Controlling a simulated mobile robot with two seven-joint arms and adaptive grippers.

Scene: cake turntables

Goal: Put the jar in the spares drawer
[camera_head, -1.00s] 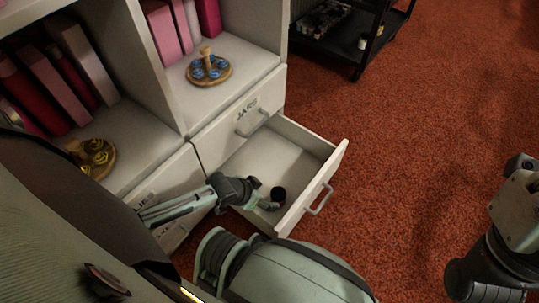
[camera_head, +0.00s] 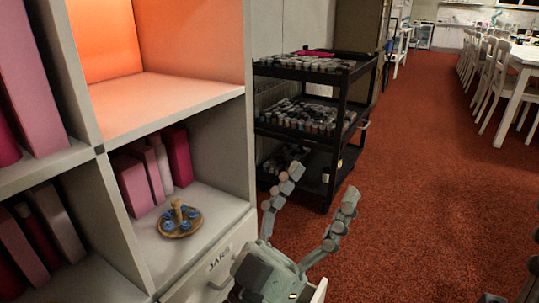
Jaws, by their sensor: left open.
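My left gripper (camera_head: 324,180) is raised at the bottom middle, its two jointed grey fingers spread wide. It is open with nothing between the fingers. Behind its body is the cabinet front with a shut drawer labelled JARS (camera_head: 220,262). A small pale edge (camera_head: 319,291) shows at the bottom beside the gripper, perhaps part of the pulled-out drawer below. The inside of that drawer is out of view. I cannot see the jar that the task names. My right gripper is out of view; only bits of grey and dark parts show at the lower right.
A shelf unit holds pink and red books (camera_head: 150,172) and a round wooden stand with blue pieces (camera_head: 180,219). A black cart (camera_head: 333,150) with several rows of small containers stands behind the gripper. Red carpet (camera_head: 420,200) is open to the right; white chairs (camera_head: 495,85) and a table stand farther back.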

